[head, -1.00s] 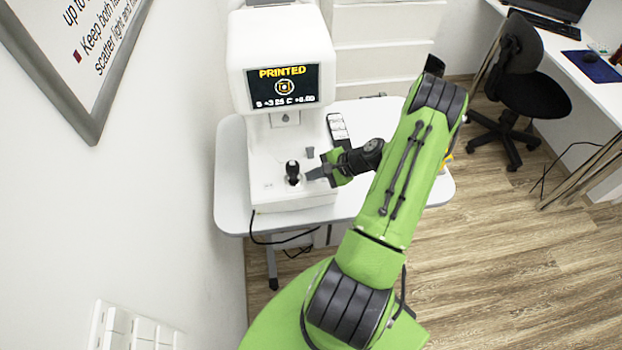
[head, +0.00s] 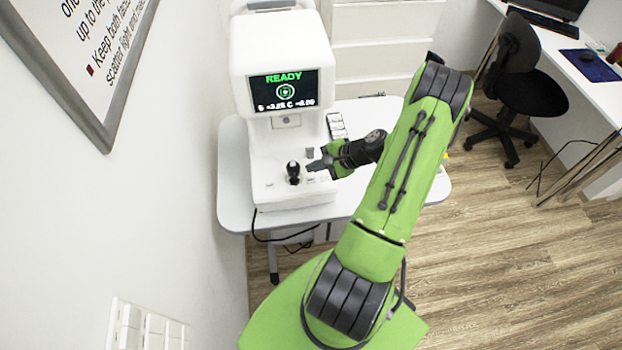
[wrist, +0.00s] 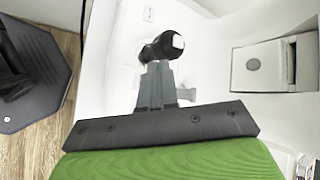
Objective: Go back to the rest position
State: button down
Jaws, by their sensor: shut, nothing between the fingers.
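My gripper (head: 316,166) is shut and empty. In the head view it is over the base of the white eye-test machine (head: 272,50), just right of the black joystick (head: 293,170). The machine's screen (head: 285,90) shows the green word READY above a ring symbol and a line of small figures. In the wrist view my gripper's fingers (wrist: 157,82) are together, and the joystick (wrist: 162,47) is just beyond their tips. I cannot tell whether they touch it.
The machine stands on a white table (head: 235,200) beside the wall. A framed sign (head: 85,60) hangs at the upper left. White drawers (head: 385,50) stand behind. A black office chair (head: 530,90) and a desk (head: 600,95) are at the right.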

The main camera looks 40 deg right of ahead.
dwell(0.3)
jog(key=a+r+n+g+h, duration=0.3)
jog(key=a+r+n+g, duration=0.2)
jog(key=a+r+n, duration=1.15)
jog(key=s+a+r+n+t+h, duration=0.1)
jog(key=s+a+r, duration=0.2)
jog(key=s+r, duration=0.3)
jog(key=s+a+r+n+t, duration=0.1)
jog(key=s+a+r, duration=0.3)
jog(key=s+r, duration=0.2)
jog(key=shift+s+h, duration=0.4)
jog(key=shift+s, duration=0.8)
jog(key=shift+r+n, duration=0.15)
jog(key=shift+n, duration=0.1)
